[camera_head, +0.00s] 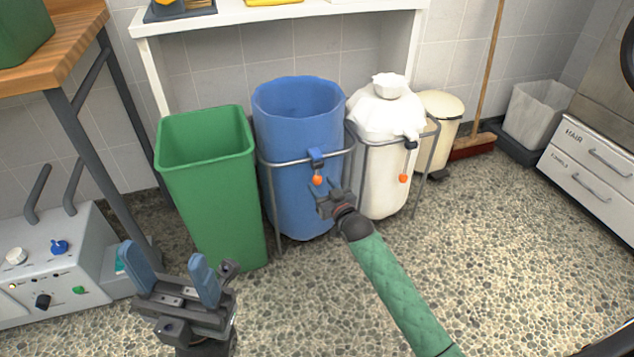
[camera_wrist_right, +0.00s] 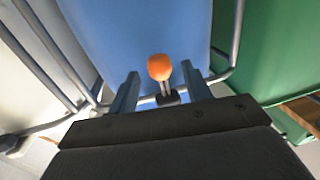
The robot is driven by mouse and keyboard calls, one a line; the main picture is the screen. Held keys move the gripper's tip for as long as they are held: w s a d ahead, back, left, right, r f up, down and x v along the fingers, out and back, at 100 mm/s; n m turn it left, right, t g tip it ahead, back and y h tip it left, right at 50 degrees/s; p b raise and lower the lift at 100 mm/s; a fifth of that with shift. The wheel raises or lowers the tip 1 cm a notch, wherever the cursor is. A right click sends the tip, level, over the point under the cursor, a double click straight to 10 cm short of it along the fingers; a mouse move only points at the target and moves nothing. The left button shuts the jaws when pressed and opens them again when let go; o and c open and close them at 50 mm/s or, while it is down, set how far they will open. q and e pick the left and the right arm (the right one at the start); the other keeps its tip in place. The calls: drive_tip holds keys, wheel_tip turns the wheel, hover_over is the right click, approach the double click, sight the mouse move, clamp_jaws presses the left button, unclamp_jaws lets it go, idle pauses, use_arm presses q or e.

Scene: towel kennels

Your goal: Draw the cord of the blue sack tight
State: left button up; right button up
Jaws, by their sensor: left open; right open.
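The blue sack (camera_head: 297,150) hangs in a grey metal frame with its mouth wide open. A blue cord lock (camera_head: 315,157) sits on its front near the frame's rail, with an orange bead (camera_head: 317,180) hanging below it. In the right wrist view the orange bead (camera_wrist_right: 159,67) appears between the fingers of my right gripper (camera_wrist_right: 160,76), with a small dark piece (camera_wrist_right: 168,98) at its stem. My right gripper (camera_head: 324,193) is open in front of the sack, just below the bead; contact cannot be told. My left gripper (camera_head: 166,268) is open and empty, low at the left.
A green bin (camera_head: 208,180) stands left of the sack. A tied white sack (camera_head: 382,165) with its own orange bead (camera_head: 403,178) hangs at the right. A cream pedal bin (camera_head: 440,125) stands beyond. A grey machine (camera_head: 55,260) is at lower left. The right-hand pebbled floor (camera_head: 500,250) is clear.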

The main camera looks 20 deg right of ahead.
sight(319, 182)
drive_tip(key=shift+w+a+b, duration=0.2)
drive_tip(key=shift+w+b, duration=0.05)
drive_tip(key=shift+w, duration=0.7)
drive_tip(key=shift+w+a+b, duration=0.15)
drive_tip(key=shift+w+b, duration=0.1)
drive_tip(key=shift+w, duration=0.65)
clamp_jaws()
wheel_tip(319, 182, down, 10)
drive_tip(key=shift+r, duration=0.25)
